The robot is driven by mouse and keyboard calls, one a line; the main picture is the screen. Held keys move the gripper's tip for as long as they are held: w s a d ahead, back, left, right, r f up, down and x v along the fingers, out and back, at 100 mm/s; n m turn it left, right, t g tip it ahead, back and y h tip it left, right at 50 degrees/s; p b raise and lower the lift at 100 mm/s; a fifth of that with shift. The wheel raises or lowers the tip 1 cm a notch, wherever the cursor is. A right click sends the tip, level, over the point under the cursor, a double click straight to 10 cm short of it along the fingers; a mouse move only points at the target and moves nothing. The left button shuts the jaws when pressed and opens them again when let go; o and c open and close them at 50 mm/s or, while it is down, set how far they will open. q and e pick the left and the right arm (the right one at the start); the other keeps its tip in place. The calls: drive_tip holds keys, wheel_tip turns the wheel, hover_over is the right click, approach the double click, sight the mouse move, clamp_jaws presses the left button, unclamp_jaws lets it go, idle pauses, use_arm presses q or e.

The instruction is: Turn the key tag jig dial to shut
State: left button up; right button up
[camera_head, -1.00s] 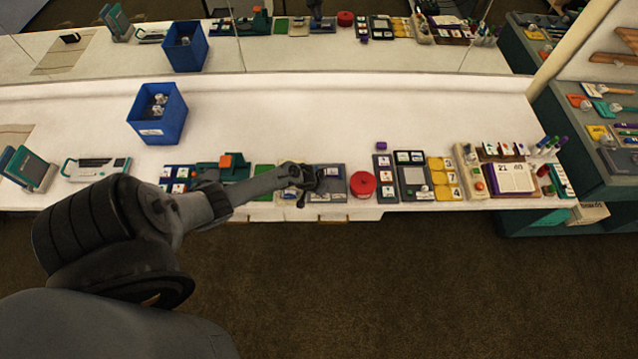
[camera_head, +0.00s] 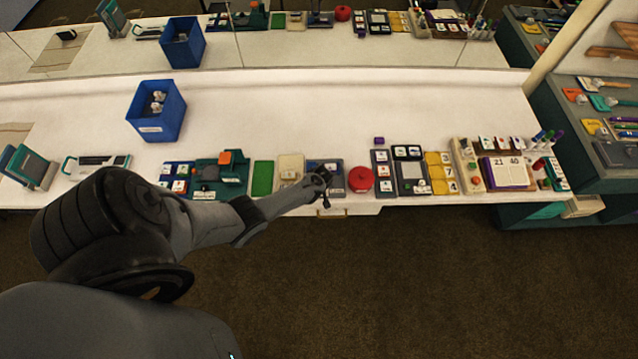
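My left arm comes in from the left, and its gripper (camera_head: 323,186) is over the front part of a grey-blue jig board (camera_head: 334,165) at the table's front edge. This board appears to be the key tag jig, though I cannot read a label. The gripper and wrist cover part of the board, so I cannot make out the dial or its setting. The gripper is small and dark here; I cannot tell whether its fingers are open or touching anything. My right gripper is not in view.
A beige block (camera_head: 290,166) and green pad (camera_head: 263,178) lie left of the board. A round red object (camera_head: 360,179) sits close on its right. A blue bin (camera_head: 157,112) stands farther back. The middle of the white table (camera_head: 330,115) is clear.

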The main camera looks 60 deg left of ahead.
use_arm(q)
drive_tip(key=shift+n, duration=0.3)
drive_tip(key=o, duration=1)
drive_tip(key=shift+o, duration=0.2)
drive_tip(key=shift+d+r+p, duration=0.15)
drive_tip(key=shift+r+p, duration=0.15)
drive_tip(key=shift+r, duration=0.25)
drive_tip(key=p+v, duration=0.3)
drive_tip(key=v, duration=0.6)
drive_tip(key=shift+d+r, duration=0.25)
drive_tip(key=shift+r, duration=0.05)
drive_tip(key=shift+s, duration=0.1)
